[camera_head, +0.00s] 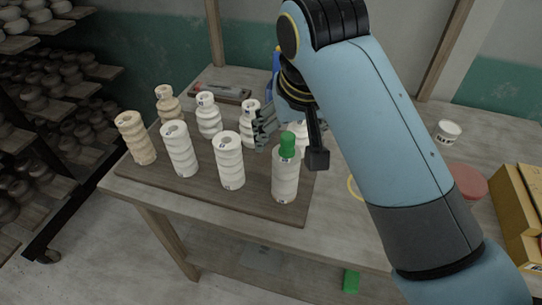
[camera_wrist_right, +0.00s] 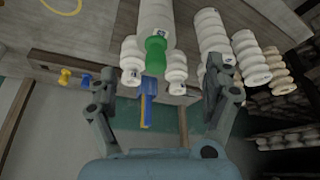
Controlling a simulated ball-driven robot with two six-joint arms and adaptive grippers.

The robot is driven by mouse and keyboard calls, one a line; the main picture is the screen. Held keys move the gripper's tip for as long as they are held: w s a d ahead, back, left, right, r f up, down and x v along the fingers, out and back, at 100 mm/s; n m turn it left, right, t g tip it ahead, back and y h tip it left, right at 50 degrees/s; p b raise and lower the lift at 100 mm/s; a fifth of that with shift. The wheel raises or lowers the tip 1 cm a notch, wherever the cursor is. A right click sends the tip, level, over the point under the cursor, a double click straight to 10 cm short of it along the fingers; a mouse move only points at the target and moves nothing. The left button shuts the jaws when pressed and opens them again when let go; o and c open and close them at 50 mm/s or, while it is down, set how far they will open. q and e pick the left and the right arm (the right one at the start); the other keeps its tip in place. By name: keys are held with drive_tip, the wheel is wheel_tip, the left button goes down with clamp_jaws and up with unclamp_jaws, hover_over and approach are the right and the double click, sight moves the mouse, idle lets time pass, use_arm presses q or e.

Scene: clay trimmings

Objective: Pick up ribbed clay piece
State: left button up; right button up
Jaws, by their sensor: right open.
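Several ribbed clay pieces stand upright on a dark board (camera_head: 255,205) in the head view. They include a cream one (camera_head: 136,139) at the left, white ones (camera_head: 180,152) and (camera_head: 229,163) in the front row, and a white one (camera_head: 285,182) with a green top (camera_head: 287,145). Behind them are a tan one (camera_head: 167,106) and a white one (camera_head: 208,117). My right gripper (camera_head: 284,124) is open above the board's right part, partly hiding back pieces. In the right wrist view, its fingers (camera_wrist_right: 160,92) are apart, with white ribbed pieces (camera_wrist_right: 174,68) beyond them. My left gripper is not in view.
A flat tray (camera_head: 228,95) lies at the table's back. Shelves of pottery (camera_head: 60,90) stand at the left. A blue-and-yellow object (camera_wrist_right: 148,100) shows between the fingers.

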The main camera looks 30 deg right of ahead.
sight(288, 152)
drive_tip(key=x, duration=0.4)
drive_tip(key=shift+s+d+f, duration=0.15)
drive_tip(key=shift+s+f, duration=0.1)
drive_tip(key=shift+s, duration=0.05)
drive_tip(key=shift+w+f, duration=0.25)
drive_tip(key=p+x, duration=0.1)
drive_tip(key=x, duration=0.3)
drive_tip(key=shift+d+f+p, duration=0.2)
drive_tip(key=shift+f+p, duration=0.1)
drive_tip(key=shift+w+f, duration=0.15)
drive_tip(key=shift+f, duration=0.1)
drive_tip(key=c, duration=0.8)
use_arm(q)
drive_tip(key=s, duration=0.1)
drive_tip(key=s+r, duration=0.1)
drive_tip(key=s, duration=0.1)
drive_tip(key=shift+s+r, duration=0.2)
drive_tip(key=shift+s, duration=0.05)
use_arm(e)
clamp_jaws()
